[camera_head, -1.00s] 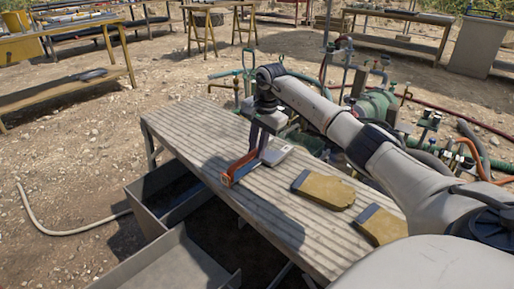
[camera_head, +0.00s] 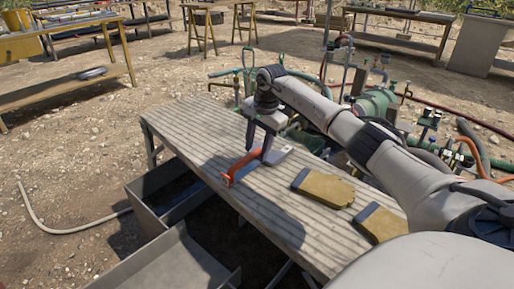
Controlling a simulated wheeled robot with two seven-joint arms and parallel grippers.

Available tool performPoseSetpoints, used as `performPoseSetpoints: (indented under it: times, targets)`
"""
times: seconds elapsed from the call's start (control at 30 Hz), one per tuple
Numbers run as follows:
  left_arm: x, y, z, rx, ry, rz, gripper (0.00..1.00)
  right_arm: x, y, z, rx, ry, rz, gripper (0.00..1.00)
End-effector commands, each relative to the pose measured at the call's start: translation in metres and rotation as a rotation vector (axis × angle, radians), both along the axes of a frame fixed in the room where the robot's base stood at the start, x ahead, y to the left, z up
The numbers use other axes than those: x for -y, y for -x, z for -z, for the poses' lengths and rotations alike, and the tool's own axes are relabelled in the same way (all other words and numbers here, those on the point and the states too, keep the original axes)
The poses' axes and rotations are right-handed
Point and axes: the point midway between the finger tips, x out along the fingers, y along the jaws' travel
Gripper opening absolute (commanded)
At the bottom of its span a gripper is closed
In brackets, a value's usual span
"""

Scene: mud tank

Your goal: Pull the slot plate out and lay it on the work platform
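The work platform (camera_head: 200,145) is a long ribbed grey bench top. A flat piece with an orange-red edge or handle (camera_head: 238,170) lies on it near its left long edge; I take it to be the slot plate. A small grey metal part (camera_head: 279,156) shows just right of the gripper; I cannot tell whether it belongs to the same piece. My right gripper (camera_head: 259,153) is above the orange piece, pointing down, its two fingers spread apart. The fingertips are close to the piece; contact is unclear. My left gripper is not in view.
Two tan gloves with dark cuffs (camera_head: 322,187) (camera_head: 379,223) lie on the platform's right part. Open grey metal tank compartments (camera_head: 150,222) stand along its lower left side. Green pumps and pipes (camera_head: 375,105) crowd behind. The platform's far left end is clear.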

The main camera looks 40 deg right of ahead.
Motion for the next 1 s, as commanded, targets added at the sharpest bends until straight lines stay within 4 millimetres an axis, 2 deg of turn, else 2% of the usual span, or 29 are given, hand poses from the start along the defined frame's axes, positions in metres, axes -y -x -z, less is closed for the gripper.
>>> performPoseSetpoints:
  times: [0.17, 0.27, 0.7, 0.83, 1.0]
  targets:
    - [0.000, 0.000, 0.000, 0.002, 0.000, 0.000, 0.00, -0.001, 0.002, 0.005, -0.011, -0.001, 0.000, 0.38]
    - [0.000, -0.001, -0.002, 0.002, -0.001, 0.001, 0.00, 0.000, 0.003, -0.003, -0.008, 0.000, 0.000, 0.38]
    - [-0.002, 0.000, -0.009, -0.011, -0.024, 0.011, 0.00, 0.001, 0.017, -0.083, -0.001, 0.001, 0.000, 0.38]
    - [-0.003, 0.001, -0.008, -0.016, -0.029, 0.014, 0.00, 0.001, 0.020, -0.096, -0.001, 0.000, 0.000, 0.38]
    - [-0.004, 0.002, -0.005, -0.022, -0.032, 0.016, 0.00, 0.001, 0.021, -0.100, -0.003, 0.000, 0.000, 0.38]
